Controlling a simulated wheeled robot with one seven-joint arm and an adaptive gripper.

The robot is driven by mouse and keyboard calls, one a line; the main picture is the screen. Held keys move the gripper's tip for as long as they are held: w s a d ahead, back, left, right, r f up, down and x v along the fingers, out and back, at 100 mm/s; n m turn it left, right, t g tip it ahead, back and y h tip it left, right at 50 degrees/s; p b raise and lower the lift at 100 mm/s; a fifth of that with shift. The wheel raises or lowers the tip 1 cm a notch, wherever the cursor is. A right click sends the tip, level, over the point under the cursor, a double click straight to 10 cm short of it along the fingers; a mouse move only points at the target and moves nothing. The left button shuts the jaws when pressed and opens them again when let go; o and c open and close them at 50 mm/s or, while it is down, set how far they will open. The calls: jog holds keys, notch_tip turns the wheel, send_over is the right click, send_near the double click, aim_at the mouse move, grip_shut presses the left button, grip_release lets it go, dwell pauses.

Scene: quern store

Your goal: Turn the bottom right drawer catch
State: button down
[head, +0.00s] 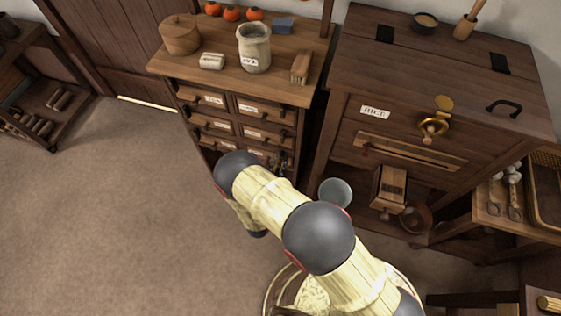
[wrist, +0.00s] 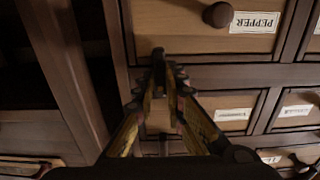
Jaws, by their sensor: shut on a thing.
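The drawer chest (head: 220,75) stands at the back, with labelled drawers in two columns. Its lower right part is partly hidden by my arm in the head view. In the wrist view, which looks turned upside down, a drawer labelled PEPPER (wrist: 185,32) with a dark round knob (wrist: 218,14) fills the top. My gripper (wrist: 159,78) is at the rail beside this drawer's edge, its jaws shut on a small dark piece, apparently the drawer catch (wrist: 158,53). The fingers hide most of it, so its turn cannot be told. The drawer looks shut.
A wooden cabinet (head: 380,75) with a brass ring stands close to the right of the chest. A jar (head: 254,48), a lidded tub (head: 180,37) and other goods stand on the chest. Open floor (head: 110,200) lies to the left.

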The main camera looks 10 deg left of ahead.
jog(key=shift+m, duration=0.3)
jog(key=shift+a+r+m, duration=0.15)
jog(key=shift+m, duration=2.7)
jog(key=shift+a+r+m, duration=0.15)
jog(key=shift+a+m, duration=0.05)
jog(key=shift+m, duration=2.7)
jog(key=shift+a+r+m, duration=0.15)
jog(key=shift+m, duration=2.7)
jog(key=c, duration=1.8)
grip_release()
jog(key=shift+c, duration=0.2)
